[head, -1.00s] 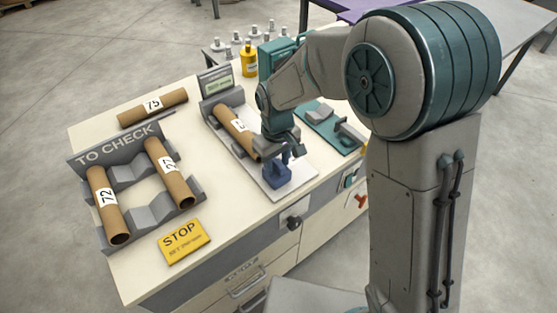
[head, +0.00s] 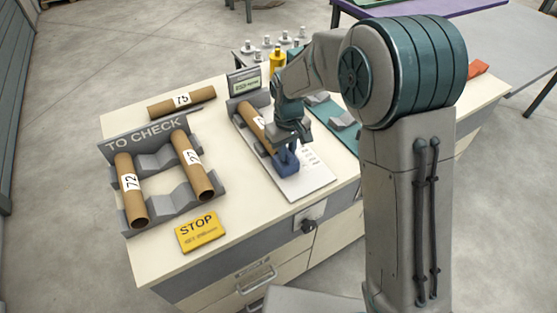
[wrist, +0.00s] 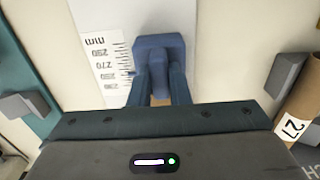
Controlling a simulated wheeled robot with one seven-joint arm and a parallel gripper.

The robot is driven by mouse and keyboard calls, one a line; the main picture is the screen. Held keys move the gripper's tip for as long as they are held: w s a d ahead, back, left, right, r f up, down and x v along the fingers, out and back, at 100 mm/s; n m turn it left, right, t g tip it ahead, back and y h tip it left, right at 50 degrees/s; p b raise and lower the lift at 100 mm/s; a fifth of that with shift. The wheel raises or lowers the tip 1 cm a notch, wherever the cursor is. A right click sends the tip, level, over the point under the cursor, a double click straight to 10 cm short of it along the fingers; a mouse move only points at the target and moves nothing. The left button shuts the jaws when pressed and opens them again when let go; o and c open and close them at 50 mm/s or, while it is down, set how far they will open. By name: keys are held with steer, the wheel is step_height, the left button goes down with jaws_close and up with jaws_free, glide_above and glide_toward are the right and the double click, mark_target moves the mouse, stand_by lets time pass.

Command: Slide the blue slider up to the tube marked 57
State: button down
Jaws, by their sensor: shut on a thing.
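The blue slider (head: 288,160) stands on the white scale plate (head: 306,182), just off the near end of a brown tube (head: 250,116) in the grey cradle. That tube's label is mostly hidden by my arm, so I cannot read its number. My gripper (head: 289,141) is shut on the slider from above. In the wrist view both fingers (wrist: 158,82) close around the slider's post, and its blue block (wrist: 158,46) lies beside the printed mm scale. The gripper covers the meeting place, so I cannot tell whether slider and tube touch.
The TO CHECK rack (head: 150,147) at left holds tubes 72 (head: 131,190) and 27 (head: 193,164). Tube 75 (head: 181,103) lies behind it. A yellow STOP sign (head: 200,232) is in front. A small display (head: 245,83) stands behind the cradle. The plate's near end is clear.

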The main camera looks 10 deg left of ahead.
steer(key=shift+w+a+r, duration=0.1)
steer(key=shift+w, duration=0.05)
steer(key=c, duration=1.4)
jaws_free()
steer(key=shift+o, duration=0.2)
step_height(320, 180, up, 14)
steer(key=shift+b, duration=0.45)
